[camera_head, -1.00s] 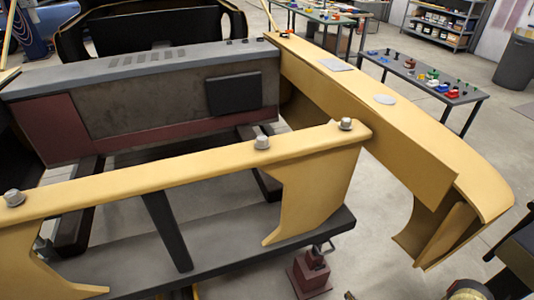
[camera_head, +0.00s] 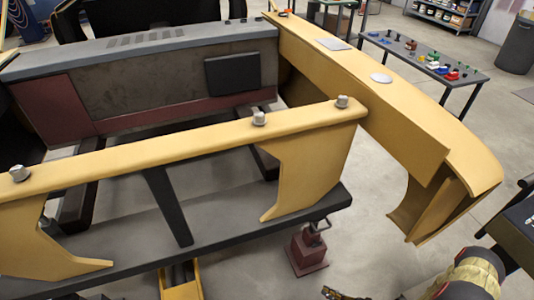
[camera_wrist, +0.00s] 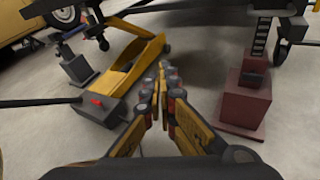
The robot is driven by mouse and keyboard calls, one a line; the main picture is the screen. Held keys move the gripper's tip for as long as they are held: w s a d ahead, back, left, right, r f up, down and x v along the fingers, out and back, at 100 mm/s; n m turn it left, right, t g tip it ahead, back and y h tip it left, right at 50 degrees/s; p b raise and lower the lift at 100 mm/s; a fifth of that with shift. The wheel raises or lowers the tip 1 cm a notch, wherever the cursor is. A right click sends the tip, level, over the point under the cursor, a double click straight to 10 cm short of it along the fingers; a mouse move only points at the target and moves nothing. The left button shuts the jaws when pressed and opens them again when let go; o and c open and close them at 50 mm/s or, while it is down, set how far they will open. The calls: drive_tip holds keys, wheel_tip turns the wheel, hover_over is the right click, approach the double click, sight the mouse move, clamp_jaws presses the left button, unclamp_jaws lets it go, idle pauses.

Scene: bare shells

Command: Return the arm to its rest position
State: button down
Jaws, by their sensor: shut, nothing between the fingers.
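My gripper (camera_wrist: 162,70) points forward in the middle of the wrist view, with its fingers together and nothing between them. In the head view, part of my yellow and black arm shows at the bottom right, and the fingers are only partly visible at the bottom edge. The gripper is apart from the things around it in the wrist view, with grey floor showing on both sides.
A yellow shell frame (camera_head: 200,145) with bolts fills the left and middle. A dark red jack stand (camera_head: 308,250) stands on the floor and shows right of my fingers (camera_wrist: 246,95). A yellow floor jack (camera_wrist: 135,62) lies left of them. A table (camera_head: 420,62) holds small parts.

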drive_tip(key=s+d+r+n+g+h, duration=0.1)
drive_tip(key=s+r+n+g+h, duration=0.2)
drive_tip(key=r+n, duration=0.7)
drive_tip(key=s+d+r+n+g+h+p, duration=0.1)
drive_tip(key=r+n+g+h, duration=0.3)
drive_tip(key=r, duration=1.2)
drive_tip(key=s+d+r+n+g+h, duration=0.15)
drive_tip(key=r+n+g, duration=0.4)
drive_tip(key=r, duration=0.75)
drive_tip(key=s+a+r+n+t+h, duration=0.1)
drive_tip(key=a+r+n+t, duration=0.3)
drive_tip(key=r, duration=0.7)
drive_tip(key=s+a+r+n+t+h+p, duration=0.1)
drive_tip(key=a+r+n+t, duration=0.3)
drive_tip(key=r, duration=0.7)
drive_tip(key=shift+s+a+r+t+h, duration=0.15)
drive_tip(key=shift+a+r+t+h, duration=0.25)
drive_tip(key=shift+h, duration=0.15)
drive_tip(key=shift+a+n, duration=0.15)
drive_tip(key=shift+n, duration=0.1)
